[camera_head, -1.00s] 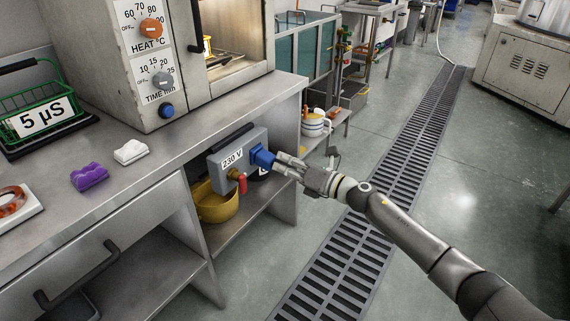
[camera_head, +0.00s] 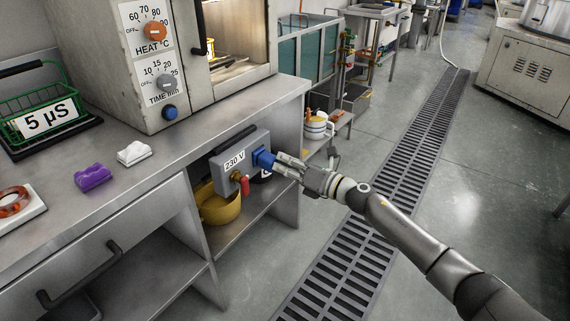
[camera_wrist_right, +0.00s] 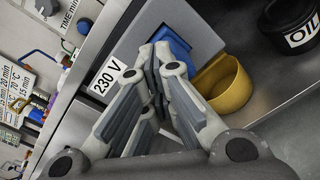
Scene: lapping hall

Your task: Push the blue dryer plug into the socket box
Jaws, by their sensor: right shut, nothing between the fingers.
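The grey socket box (camera_head: 228,166), labelled 230 V, is fixed under the front edge of the bench. The blue plug (camera_head: 263,158) sits at the box's right face, and no gap shows between them. My right gripper (camera_head: 279,161) is shut with its fingertips against the outer end of the plug. The right wrist view shows the closed fingers (camera_wrist_right: 160,66) in front of the blue plug (camera_wrist_right: 176,52), hiding part of it. How deep the plug sits cannot be seen. My left gripper is not in view.
A red-handled valve (camera_head: 244,186) hangs below the box. A yellow pot (camera_head: 220,208) stands on the shelf under the bench, with an oil container (camera_wrist_right: 291,24) near it. A dryer (camera_head: 150,60) stands on the bench. The floor around the drain grate (camera_head: 345,262) is clear.

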